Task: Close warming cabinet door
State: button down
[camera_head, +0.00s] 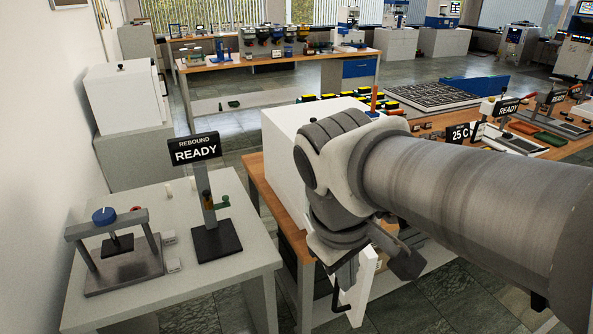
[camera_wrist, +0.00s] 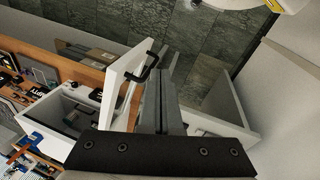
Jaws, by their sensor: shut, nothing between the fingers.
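The warming cabinet (camera_head: 283,150) is a white box on a wooden-topped bench, partly hidden behind my arm in the head view. Its white door (camera_head: 362,290) stands open, out past the bench edge, with a black handle (camera_head: 339,298). The wrist view shows the door (camera_wrist: 122,78) as a white panel with the black bar handle (camera_wrist: 146,66). My gripper (camera_wrist: 168,62) is shut and empty, its fingers just right of the door and handle in that view. I cannot tell whether they touch the door. In the head view my wrist hides much of the cabinet front.
A grey table (camera_head: 185,275) at the left carries a small press (camera_head: 118,250) and a REBOUND READY sign (camera_head: 194,150). Tiled floor (camera_wrist: 215,60) lies open beyond the door.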

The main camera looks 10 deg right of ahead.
jog(key=w+a+f+n+g+h+b, duration=0.2)
jog(key=a+f+n, duration=0.2)
jog(key=f+n, duration=0.1)
jog(key=n+t+h+b, duration=0.25)
jog(key=n+h, duration=0.25)
jog(key=n, duration=0.4)
send_near(360, 291)
jog(key=shift+g, duration=0.45)
jog(key=x, duration=0.5)
jog(key=shift+w+a+f+b, duration=0.1)
jog(key=shift+w+f+b, duration=0.25)
jog(key=shift+f, duration=0.1)
jog(key=shift+d, duration=0.35)
jog(key=shift+w+d, duration=0.1)
jog(key=shift+d, duration=0.05)
